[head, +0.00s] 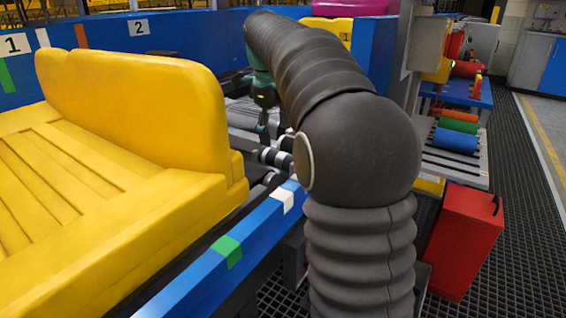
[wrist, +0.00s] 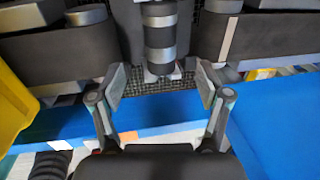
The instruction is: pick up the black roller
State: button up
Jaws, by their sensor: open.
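The black roller (wrist: 160,42), dark with grey bands, shows at the top middle of the wrist view. Its near end lies between and just beyond my fingertips, with a visible gap on both sides. It appears to be the dark, pale-banded roller (head: 275,157) by the conveyor's inner edge in the head view. My gripper (wrist: 161,82) is open and empty, one finger to each side of the roller's line. In the head view my gripper (head: 263,128) hangs just above the roller, partly hidden behind my arm. The roller's far end is cut off in the wrist view.
A large yellow tray (head: 130,95) stands on the conveyor at left, close to the roller. A blue rail (head: 255,232) runs along the near side. Blue, green and orange rollers (head: 455,140) lie on a rack at right, above a red bin (head: 465,240).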

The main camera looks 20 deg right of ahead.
aim_at(279, 153)
jog(key=f, duration=0.2)
jog(key=f+b, duration=0.1)
jog(key=f, duration=0.2)
jog(key=d+f, duration=0.1)
jog(key=f, duration=0.2)
jog(key=shift+w+d, duration=0.1)
jog(key=shift+w, duration=0.25)
grip_shut()
